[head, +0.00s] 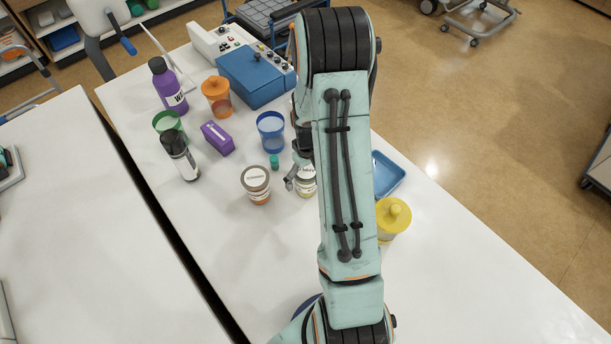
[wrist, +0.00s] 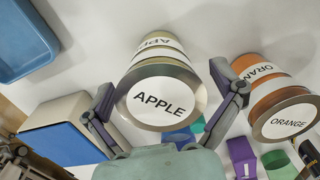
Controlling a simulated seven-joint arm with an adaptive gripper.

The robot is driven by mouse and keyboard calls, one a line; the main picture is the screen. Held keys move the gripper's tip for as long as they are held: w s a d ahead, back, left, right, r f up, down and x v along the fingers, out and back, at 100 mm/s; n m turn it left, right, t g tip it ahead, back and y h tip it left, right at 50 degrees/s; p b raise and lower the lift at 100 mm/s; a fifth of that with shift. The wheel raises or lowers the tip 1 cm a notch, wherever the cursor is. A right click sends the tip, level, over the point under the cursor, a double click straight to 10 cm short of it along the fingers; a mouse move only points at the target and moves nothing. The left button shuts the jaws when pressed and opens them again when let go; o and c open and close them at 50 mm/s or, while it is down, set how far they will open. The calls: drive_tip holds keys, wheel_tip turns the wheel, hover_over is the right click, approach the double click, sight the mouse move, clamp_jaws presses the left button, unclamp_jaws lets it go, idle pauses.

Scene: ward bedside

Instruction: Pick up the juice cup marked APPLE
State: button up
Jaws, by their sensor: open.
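The juice cup marked APPLE (wrist: 150,72) has a pale olive body and a white round lid label reading APPLE. It also shows in the head view (head: 307,188), partly hidden by my arm. My gripper (wrist: 163,84) is open, with one finger on each side of this cup in the wrist view. A gap shows at the right finger; the left finger appears very close to the lid edge, and contact cannot be told. In the head view my gripper is mostly hidden behind my arm. The ORANGE cup (wrist: 287,120) stands beside it, outside the right finger; it also shows in the head view (head: 256,181).
A blue cup (head: 271,131), purple box (head: 217,138), small teal item (head: 274,161) and dark bottle (head: 180,156) stand nearby. A blue tray (head: 390,176) and yellow-lidded cup (head: 394,216) are right of my arm. A blue box (head: 252,77) stands behind. The front table is clear.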

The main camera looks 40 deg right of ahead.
drive_tip(key=shift+f, duration=0.15)
drive_tip(key=c, duration=1.3)
drive_tip(key=shift+c, duration=0.2)
